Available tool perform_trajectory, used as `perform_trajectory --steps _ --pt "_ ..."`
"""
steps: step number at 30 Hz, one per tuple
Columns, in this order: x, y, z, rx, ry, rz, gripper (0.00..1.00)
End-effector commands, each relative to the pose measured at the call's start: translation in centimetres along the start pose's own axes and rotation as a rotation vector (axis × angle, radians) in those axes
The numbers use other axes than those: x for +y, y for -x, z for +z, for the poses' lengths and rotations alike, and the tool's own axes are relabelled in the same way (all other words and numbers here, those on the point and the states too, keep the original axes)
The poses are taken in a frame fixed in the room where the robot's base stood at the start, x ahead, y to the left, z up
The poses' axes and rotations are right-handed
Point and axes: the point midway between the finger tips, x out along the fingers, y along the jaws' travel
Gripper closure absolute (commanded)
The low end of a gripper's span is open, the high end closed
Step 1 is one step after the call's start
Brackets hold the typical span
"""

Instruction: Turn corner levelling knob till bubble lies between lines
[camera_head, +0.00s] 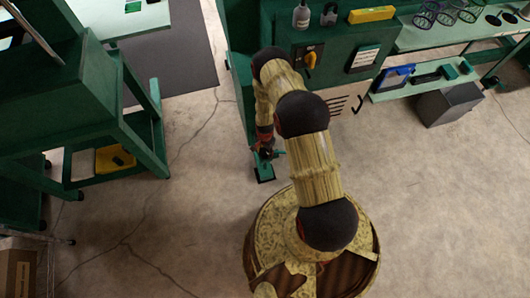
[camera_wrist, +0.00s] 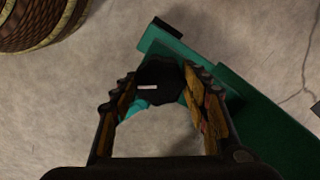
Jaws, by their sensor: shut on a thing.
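The corner levelling knob (camera_wrist: 158,75) is black and rounded with a pale mark on top. In the wrist view it sits between the two fingers of my gripper (camera_wrist: 161,86), which is shut on it. In the head view my gripper (camera_head: 267,150) is low beside the green cabinet's corner, above the foot (camera_head: 264,171). The yellow spirit level (camera_head: 371,14) lies on top of the cabinet (camera_head: 283,32); its bubble and lines are too small to read.
A bottle (camera_head: 301,16) and a padlock (camera_head: 329,14) are near the level. A green bench (camera_head: 108,105) stands left, with a yellow bin (camera_head: 115,159) below. Concrete floor between is clear.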

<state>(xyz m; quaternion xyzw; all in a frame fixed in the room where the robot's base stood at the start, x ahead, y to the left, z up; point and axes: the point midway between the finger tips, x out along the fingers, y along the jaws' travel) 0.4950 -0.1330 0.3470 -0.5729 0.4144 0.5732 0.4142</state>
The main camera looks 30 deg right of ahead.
Motion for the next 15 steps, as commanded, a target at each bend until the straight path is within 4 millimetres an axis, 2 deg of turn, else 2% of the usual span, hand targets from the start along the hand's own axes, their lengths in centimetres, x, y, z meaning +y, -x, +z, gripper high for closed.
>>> perform_trajectory --steps 15 --pt "-0.03 -0.06 -0.03 0.0 0.488 0.0 0.8"
